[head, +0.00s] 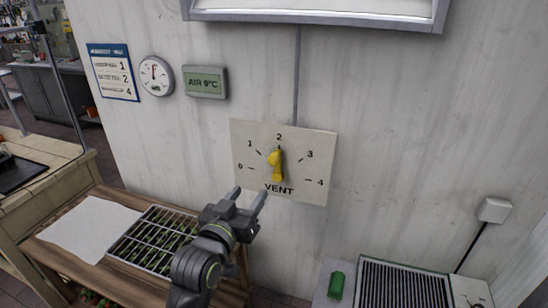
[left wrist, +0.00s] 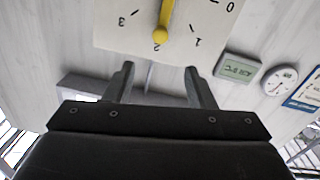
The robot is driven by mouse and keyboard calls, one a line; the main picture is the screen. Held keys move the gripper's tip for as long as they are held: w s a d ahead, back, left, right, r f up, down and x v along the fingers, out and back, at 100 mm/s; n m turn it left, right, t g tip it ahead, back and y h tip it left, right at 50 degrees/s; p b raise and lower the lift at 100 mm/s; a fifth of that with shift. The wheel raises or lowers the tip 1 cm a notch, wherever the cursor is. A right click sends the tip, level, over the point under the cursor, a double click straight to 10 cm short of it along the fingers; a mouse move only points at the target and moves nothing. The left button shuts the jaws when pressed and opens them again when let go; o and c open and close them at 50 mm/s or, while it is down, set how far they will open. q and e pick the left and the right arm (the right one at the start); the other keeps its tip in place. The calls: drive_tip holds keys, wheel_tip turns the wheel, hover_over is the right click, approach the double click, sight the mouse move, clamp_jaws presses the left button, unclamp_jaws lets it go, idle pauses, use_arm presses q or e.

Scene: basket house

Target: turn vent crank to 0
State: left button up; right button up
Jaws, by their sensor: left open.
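The yellow vent crank (head: 277,166) sits at the centre of a pale dial plate (head: 312,152) on the wall, marked 0 to 4 above the word VENT. Its knob end points up at the 2. In the left wrist view the plate is upside down, and the crank (left wrist: 165,18) also has its knob by the 2. My left gripper (head: 250,194) is open and empty, in front of the plate's lower left corner in the head view. In the left wrist view its fingers (left wrist: 159,72) are apart, with nothing between them. My right gripper is not in view.
A round gauge (head: 157,76), an AIR 9°C display (head: 206,82) and a notice (head: 113,72) hang left of the plate. A wooden bench with a seedling tray (head: 152,240) stands below left. A green object (head: 336,285) lies by a dark grille (head: 403,286) at lower right.

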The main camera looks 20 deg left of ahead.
sight(271, 162)
use_arm(q)
drive_tip(key=w+p, duration=0.1)
drive_tip(key=w, duration=0.4)
drive_tip(key=w+p, duration=0.1)
drive_tip(key=w, duration=0.5)
drive_tip(key=w+d+p, duration=0.1)
drive_tip(key=w, duration=0.4)
drive_tip(key=shift+w+d+f+p, duration=0.1)
drive_tip(key=shift+w+p, duration=0.25)
drive_tip(key=shift+p, duration=0.05)
drive_tip(key=shift+c, duration=0.2)
clamp_jaws()
